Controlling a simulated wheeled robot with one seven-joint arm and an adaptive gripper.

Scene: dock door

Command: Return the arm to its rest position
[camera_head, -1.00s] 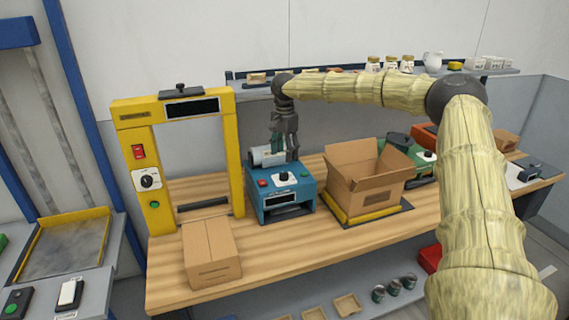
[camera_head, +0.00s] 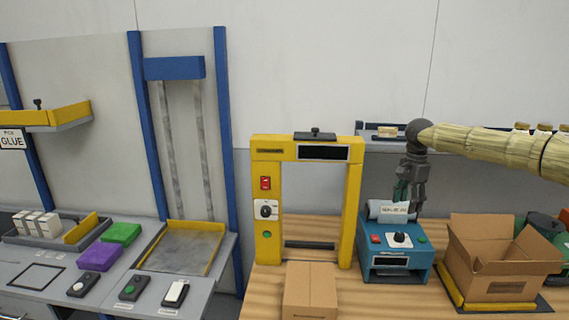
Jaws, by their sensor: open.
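My gripper (camera_head: 411,188) hangs pointing down at the right of the head view, at the end of my straw-coloured arm. The arm reaches in from the right edge, above the open cardboard box (camera_head: 492,262).
A yellow arch (camera_head: 261,220) stands left of the printer, with a closed cardboard box (camera_head: 310,292) in front. The open box sits on a yellow-edged scale. Farther left are a blue lift frame (camera_head: 173,68), a purple block (camera_head: 99,257) and a green block (camera_head: 121,233). A shelf runs behind the arm.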

